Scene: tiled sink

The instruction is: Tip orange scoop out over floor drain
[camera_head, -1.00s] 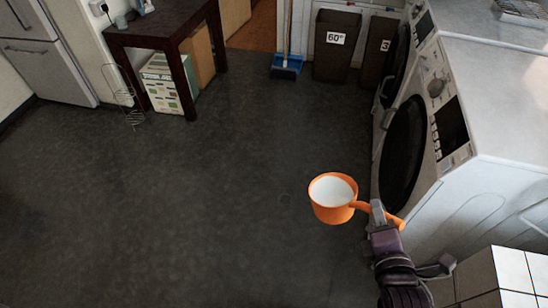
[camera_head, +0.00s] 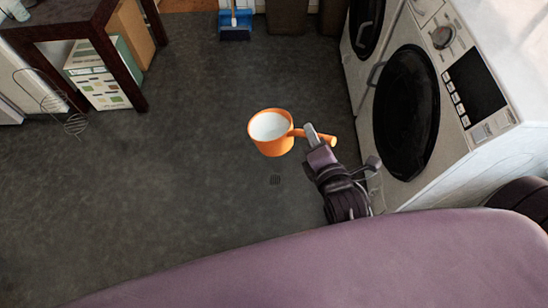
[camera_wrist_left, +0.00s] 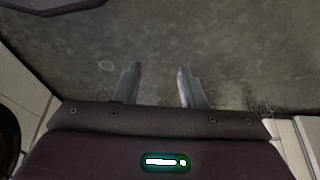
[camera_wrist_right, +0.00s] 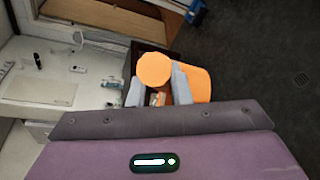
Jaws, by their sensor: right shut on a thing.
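The orange scoop (camera_head: 275,144) is upright and holds white contents level inside its cup. My right gripper (camera_head: 312,136) is shut on its handle, with the cup to the left of the fingers. The right wrist view shows the orange handle end (camera_wrist_right: 154,69) between the fingers, with part of the cup behind them.
White washing machines (camera_head: 420,100) stand on the right, close to my right arm. A dark table (camera_head: 80,30) with boxes and a wire rack (camera_head: 62,108) are at the upper left. A blue broom (camera_head: 235,24) is at the back. The middle floor is clear.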

